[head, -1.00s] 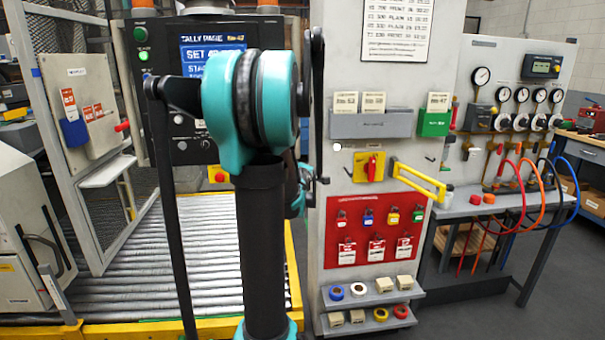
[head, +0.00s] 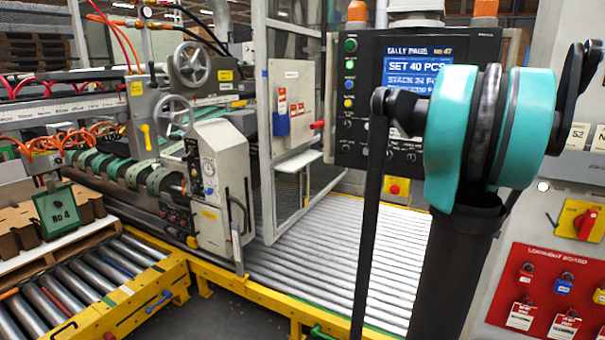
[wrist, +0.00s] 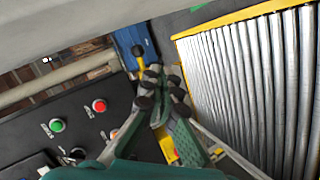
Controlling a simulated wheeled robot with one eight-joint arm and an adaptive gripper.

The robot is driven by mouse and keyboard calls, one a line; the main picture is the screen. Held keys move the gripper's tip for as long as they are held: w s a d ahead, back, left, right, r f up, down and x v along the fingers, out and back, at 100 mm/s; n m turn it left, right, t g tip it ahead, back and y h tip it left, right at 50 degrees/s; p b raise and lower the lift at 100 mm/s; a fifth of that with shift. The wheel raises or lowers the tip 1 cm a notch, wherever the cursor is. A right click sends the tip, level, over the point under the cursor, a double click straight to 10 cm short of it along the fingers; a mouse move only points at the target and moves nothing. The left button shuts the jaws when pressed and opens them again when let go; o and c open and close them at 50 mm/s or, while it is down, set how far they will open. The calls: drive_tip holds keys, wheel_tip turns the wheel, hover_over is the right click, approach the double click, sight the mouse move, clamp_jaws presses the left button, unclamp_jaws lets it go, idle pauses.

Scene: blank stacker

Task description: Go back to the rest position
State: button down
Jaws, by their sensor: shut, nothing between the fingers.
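My gripper (wrist: 162,98) shows in the wrist view with its dark fingertips drawn together and nothing between them. It is over the floor and machine edges, between a black button panel (wrist: 85,128) and a bed of metal rollers (wrist: 255,85). I cannot tell whether it touches anything. In the head view, my teal and black arm stands upright at the right, in front of the screen panel (head: 352,145). My gripper is hidden or out of frame there.
The roller conveyor (head: 320,235) with yellow edges runs behind my arm. A grey machine housing (head: 222,180) and mesh gate stand left of it. A roller table (head: 75,295) with a pallet is at the lower left. The red lockout board (head: 540,300) is close at right.

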drive_tip(key=a+f+m+y, duration=0.1)
drive_tip(key=a+f+y, duration=0.3)
drive_tip(key=a, duration=0.8)
drive_tip(key=s+a+f+m+g+y, duration=0.1)
drive_tip(key=s+a+f, duration=0.3)
drive_tip(key=a, duration=0.5)
drive_tip(key=s+a+f+m+g+y, duration=0.1)
drive_tip(key=s+a+f+g+y, duration=0.1)
drive_tip(key=s+a+f, duration=0.3)
drive_tip(key=s+a+f+g+y, duration=0.2)
drive_tip(key=s+a+f, duration=0.2)
drive_tip(key=s+a, duration=0.5)
drive_tip(key=a, duration=0.3)
drive_tip(key=shift+s+a+f+m, duration=0.25)
drive_tip(key=shift+s+a+m, duration=0.1)
drive_tip(key=shift+m, duration=0.05)
